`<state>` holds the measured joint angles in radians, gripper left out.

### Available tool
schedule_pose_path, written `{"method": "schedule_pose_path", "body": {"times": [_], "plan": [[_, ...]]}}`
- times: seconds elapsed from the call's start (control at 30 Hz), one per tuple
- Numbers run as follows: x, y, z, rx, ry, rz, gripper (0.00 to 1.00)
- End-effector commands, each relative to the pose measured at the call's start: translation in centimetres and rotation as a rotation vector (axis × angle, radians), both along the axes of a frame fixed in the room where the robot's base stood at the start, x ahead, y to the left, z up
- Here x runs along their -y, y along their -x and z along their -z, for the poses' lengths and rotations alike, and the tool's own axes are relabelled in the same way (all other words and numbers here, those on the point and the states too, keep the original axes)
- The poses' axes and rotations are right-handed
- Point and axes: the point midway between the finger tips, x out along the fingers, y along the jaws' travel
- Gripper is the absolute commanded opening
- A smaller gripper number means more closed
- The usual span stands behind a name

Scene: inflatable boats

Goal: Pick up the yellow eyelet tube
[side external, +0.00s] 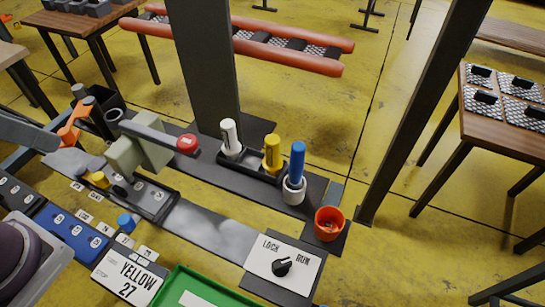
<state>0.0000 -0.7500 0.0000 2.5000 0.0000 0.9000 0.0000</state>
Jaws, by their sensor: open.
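A yellow tube (272,153), with a wider collar low down, stands upright in a black rack (259,170) near the foot of the dark post. A white tube (230,137) stands to its left, apart from it. A blue tube (297,163) stands to its right in a white collar. I cannot make out an eyelet at this size. A smaller yellow piece (98,180) lies at the left by a dark tray. My gripper's fingers cannot be made out in this view, and nothing is touching the yellow tube.
A dark post (207,70) rises just behind the rack. An orange-red cup (329,224) and a LOCK/RUN switch panel (285,262) are in front, to the right. A pale green block (139,158) with a bar and red knob (187,144) stands left. A green tray (185,285) is at the bottom.

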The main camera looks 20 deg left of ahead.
Motion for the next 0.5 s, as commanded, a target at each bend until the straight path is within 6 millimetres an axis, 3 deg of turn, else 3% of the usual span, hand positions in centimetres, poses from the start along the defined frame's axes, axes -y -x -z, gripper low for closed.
{"method": "schedule_pose_path", "body": {"times": [0.13,0.23,0.37,0.5], "plan": [[0.0,-0.1,-0.1,-0.002,0.005,-0.004,0.54],[0.6,-2.1,-1.3,-0.037,0.067,-0.077,0.54],[3.3,-9.1,-3.2,-0.158,0.237,-0.344,0.54],[8.4,-17.8,-1.4,-0.296,0.361,-0.711,0.54]]}}
